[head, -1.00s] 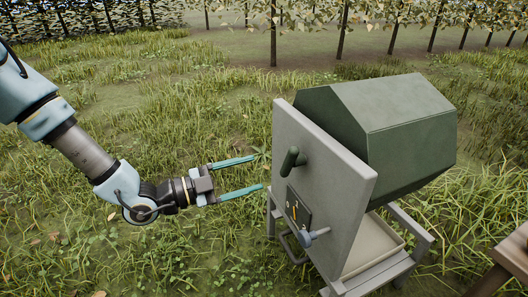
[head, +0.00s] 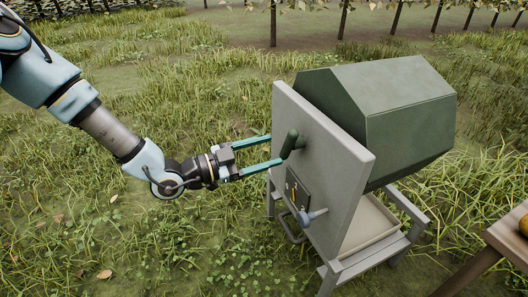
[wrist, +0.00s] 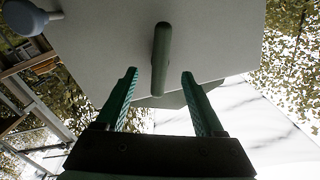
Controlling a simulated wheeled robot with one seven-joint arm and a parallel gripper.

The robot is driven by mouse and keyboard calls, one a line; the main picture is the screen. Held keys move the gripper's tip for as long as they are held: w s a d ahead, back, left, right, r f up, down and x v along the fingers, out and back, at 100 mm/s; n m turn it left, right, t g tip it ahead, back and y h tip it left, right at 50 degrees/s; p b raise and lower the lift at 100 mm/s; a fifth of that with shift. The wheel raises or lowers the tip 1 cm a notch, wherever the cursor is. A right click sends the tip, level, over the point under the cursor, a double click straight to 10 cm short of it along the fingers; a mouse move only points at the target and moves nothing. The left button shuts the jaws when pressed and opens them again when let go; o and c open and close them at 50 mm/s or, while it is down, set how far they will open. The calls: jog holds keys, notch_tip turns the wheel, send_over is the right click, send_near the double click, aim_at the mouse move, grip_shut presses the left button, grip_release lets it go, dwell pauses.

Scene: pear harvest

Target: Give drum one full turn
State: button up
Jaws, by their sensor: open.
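The drum (head: 400,110) is a dark green faceted body on a grey stand, behind a pale grey upright panel (head: 330,165). A green handle (head: 290,144) sticks out from the panel's face; it also shows in the wrist view (wrist: 161,58). My gripper (head: 277,150) is open in front of the panel, its two teal fingers pointing at it. In the wrist view my gripper (wrist: 160,82) has the handle between its finger lines, apart from both fingers, with the handle's lower end near fingertip level. The exact depth between fingertips and handle is hard to tell.
Below the handle, the panel carries a dark plate (head: 297,190) and a blue-grey knob (head: 313,216). A shallow tray (head: 372,224) sits under the drum. A wooden table (head: 511,240) stands at the right edge. Open grass lies to the left.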

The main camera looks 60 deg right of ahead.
aim_at(284, 147)
jog(key=shift+b+x, duration=0.7)
jog(key=shift+x, duration=2.35)
grip_shut()
